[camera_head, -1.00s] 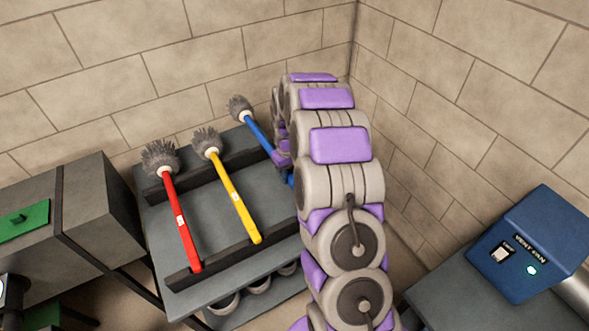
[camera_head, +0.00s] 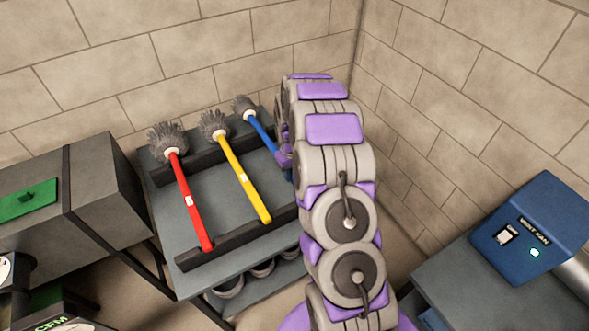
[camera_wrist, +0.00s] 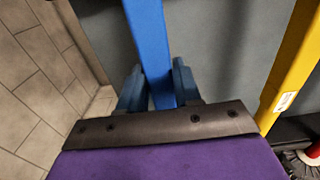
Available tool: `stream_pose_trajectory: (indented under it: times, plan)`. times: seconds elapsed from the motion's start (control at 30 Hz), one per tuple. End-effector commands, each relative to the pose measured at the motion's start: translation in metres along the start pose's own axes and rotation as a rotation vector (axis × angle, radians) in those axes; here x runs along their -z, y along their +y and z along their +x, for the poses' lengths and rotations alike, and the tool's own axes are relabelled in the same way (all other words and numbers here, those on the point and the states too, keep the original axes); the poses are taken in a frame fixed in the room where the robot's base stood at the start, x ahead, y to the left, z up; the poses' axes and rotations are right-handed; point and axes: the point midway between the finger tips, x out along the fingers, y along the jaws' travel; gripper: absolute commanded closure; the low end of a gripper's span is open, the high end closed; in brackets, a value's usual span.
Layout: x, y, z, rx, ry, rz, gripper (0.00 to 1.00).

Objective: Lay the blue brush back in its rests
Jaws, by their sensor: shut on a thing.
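The blue brush (camera_head: 262,132) has a grey bristle head at the back right of the bench, right of the yellow brush. Its lower handle is hidden behind my arm in the head view. In the wrist view, its blue handle (camera_wrist: 149,40) runs between the two fingers of my gripper (camera_wrist: 157,88), which is shut on it. The dark back rail (camera_head: 203,159) and front rail (camera_head: 240,238) form the rests. The brush's head end is near the back rail's right end; I cannot tell whether it touches. The front rail's right end is hidden by my arm.
The red brush (camera_head: 190,203) and yellow brush (camera_head: 245,182) lie across both rails, left of the blue one. Brick walls stand close behind and right. A grey duct box (camera_head: 105,195) is at left, a blue vent fan box (camera_head: 530,235) at right.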

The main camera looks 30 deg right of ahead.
Motion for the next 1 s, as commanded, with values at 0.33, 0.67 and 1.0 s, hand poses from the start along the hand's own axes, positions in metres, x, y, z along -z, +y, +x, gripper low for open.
stream_pose_trajectory:
  times: [0.33, 0.67, 1.0]
  plan:
    - [-0.0008, 0.0, 0.0039, 0.016, -0.006, 0.002, 1.0]
    - [-0.0009, -0.0007, 0.0029, 0.013, -0.004, 0.002, 0.43]
    - [-0.0007, 0.0014, -0.0016, 0.014, -0.002, 0.003, 0.41]
